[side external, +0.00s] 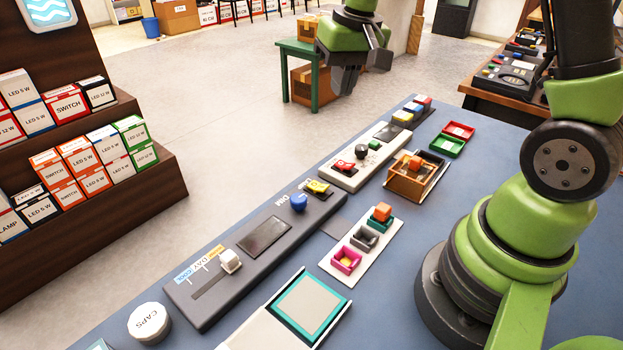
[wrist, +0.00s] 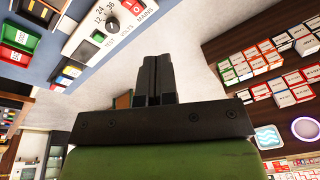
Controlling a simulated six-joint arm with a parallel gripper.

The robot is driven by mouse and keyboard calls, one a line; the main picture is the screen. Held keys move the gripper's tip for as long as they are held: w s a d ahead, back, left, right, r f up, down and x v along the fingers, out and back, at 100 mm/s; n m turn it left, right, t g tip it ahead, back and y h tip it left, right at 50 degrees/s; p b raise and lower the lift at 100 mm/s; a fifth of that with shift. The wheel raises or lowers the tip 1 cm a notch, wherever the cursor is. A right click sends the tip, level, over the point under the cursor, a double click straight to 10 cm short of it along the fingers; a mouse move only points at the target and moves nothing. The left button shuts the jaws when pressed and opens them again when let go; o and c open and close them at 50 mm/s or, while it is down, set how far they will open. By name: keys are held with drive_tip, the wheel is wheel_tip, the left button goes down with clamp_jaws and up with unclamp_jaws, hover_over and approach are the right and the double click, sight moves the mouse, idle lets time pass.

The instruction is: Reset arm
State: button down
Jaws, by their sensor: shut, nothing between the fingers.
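My green and dark grey gripper (side external: 347,80) hangs in the air at the upper middle of the side view, beyond the far edge of the blue table (side external: 405,235). In the wrist view, my gripper (wrist: 158,62) shows its two dark fingers pressed together with nothing between them. It is apart from the table and from everything on it.
A grey control panel (side external: 262,237) and a white panel (side external: 363,158) line the table's far edge. A wooden box (side external: 411,181), a white tray (side external: 338,268) and red and green bins (side external: 453,140) stand nearer. Shelves of boxes (side external: 60,190) stand left. The floor between is clear.

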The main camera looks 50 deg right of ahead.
drive_tip(key=s+a+r+t, duration=0.1)
drive_tip(key=s+a+r, duration=0.2)
drive_tip(key=s, duration=0.2)
drive_tip(key=s+a+r+n+t+y, duration=0.1)
drive_tip(key=s+a+r+t, duration=0.1)
drive_tip(key=s, duration=0.4)
drive_tip(key=s+a+r+t+y, duration=0.1)
drive_tip(key=s+a+r+t, duration=0.1)
drive_tip(key=s+a+r, duration=0.2)
drive_tip(key=shift+s+a+r+n, duration=0.3)
drive_tip(key=shift+s+r, duration=0.15)
drive_tip(key=shift+s, duration=0.3)
drive_tip(key=c, duration=1.8)
unclamp_jaws()
drive_tip(key=shift+d, duration=0.1)
drive_tip(key=shift+c, duration=0.2)
